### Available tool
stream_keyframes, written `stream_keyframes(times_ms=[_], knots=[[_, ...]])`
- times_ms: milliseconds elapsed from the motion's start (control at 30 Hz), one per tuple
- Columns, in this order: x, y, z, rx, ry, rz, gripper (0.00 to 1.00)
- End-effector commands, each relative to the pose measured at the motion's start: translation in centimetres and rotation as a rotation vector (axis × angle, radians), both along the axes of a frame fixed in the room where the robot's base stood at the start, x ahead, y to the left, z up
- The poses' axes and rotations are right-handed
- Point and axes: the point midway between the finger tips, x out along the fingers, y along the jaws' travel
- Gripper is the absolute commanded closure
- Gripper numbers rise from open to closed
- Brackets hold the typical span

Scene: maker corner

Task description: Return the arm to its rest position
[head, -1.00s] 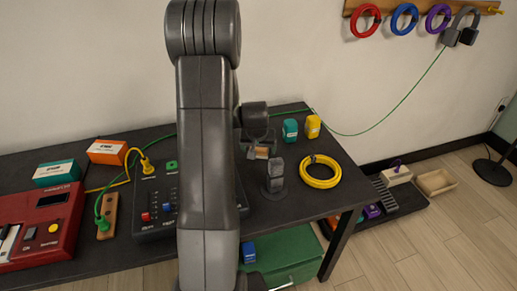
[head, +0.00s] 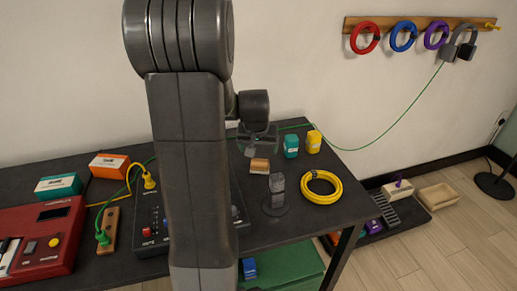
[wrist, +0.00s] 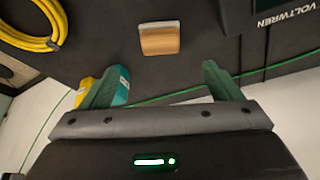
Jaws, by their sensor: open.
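My arm (head: 190,170) rises through the middle of the head view and hides part of the table. My gripper (head: 258,145) is above the back of the dark table, close to the wall. In the wrist view its two green fingers stand wide apart with nothing between them, so my gripper (wrist: 161,85) is open and empty. A small wooden block with a pale end (head: 259,166) lies on the table below the gripper. The block also shows beyond the fingertips in the wrist view (wrist: 159,40), apart from them.
A grey post on a round base (head: 277,190) and a yellow cable coil (head: 321,187) stand right of my arm. Teal (head: 291,146) and yellow (head: 313,142) containers are behind them. A black control box (head: 150,215) is partly behind my arm. A green cable (head: 385,125) hangs along the wall.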

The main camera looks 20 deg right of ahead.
Motion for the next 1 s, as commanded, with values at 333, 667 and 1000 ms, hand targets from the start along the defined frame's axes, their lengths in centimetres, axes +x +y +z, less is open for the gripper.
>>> stream_keyframes(times_ms=[333, 667, 1000], knots=[[0.5, -0.2, -1.4, 0.001, 0.003, 0.000, 0.15], [2.3, -1.1, -6.5, 0.002, 0.004, 0.000, 0.15], [4.2, -2.0, -11.8, 0.001, 0.003, 0.000, 0.15]])
